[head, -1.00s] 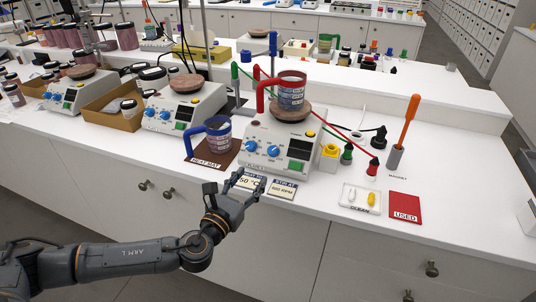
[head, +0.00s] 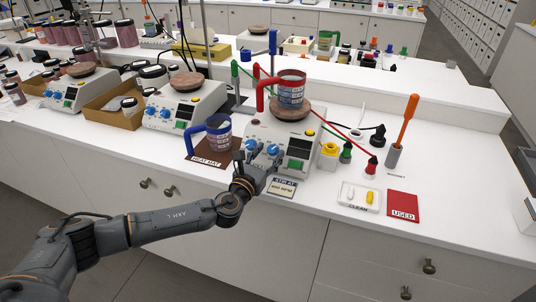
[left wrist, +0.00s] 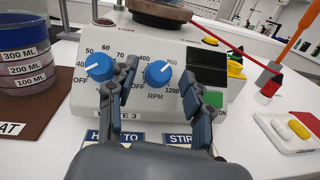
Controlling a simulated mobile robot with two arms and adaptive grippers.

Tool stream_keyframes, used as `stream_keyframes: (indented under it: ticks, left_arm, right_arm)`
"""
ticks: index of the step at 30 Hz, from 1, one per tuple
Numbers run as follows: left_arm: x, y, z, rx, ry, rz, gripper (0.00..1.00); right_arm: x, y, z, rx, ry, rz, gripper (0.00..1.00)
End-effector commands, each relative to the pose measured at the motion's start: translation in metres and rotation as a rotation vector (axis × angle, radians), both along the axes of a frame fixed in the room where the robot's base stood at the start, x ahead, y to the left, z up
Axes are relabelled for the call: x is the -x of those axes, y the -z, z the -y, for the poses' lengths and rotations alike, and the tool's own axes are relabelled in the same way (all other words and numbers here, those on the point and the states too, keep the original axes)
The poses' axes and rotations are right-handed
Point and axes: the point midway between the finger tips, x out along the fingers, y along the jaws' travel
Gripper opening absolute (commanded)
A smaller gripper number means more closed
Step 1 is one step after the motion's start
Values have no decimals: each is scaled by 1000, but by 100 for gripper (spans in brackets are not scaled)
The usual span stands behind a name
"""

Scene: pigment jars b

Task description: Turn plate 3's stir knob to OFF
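Plate 3 (head: 322,145) is a white hotplate with two blue knobs on its front. Its stir knob (left wrist: 158,73), above the RPM label, has its white pointer toward the upper right, near 800. My left gripper (left wrist: 159,82) is open, one finger on each side of the stir knob, with no clear contact visible. In the head view my left gripper (head: 252,170) is at the plate's front, partly covering it. A red-handled beaker (head: 291,92) stands on the plate's round top. My right gripper is not in view.
A blue-handled beaker (head: 218,132) stands on the brown heat mat (head: 205,160) to the left. The STIR AT card (head: 282,188) lies in front of the plate. To the right are the CLEAN tray (head: 359,196) and red USED mat (head: 403,206).

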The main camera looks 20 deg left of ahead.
Motion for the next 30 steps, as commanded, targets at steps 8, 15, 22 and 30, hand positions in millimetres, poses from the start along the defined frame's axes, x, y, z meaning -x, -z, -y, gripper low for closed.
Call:
stream_keyframes:
  ticks: [8, 15, 22, 30]
  left_arm:
    - [0, 0, 0, 0, 0, 0, 0]
    - [0, 0, 1, 12, -10, -1, 0]
    - [1, 0, 3, 80, -75, -5, 0]
    - [1, 0, 8, 241, -228, -12, 0]
  right_arm:
    - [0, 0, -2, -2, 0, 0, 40]
    - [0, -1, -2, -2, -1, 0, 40]
    - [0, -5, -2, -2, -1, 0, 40]
    - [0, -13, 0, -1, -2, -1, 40]
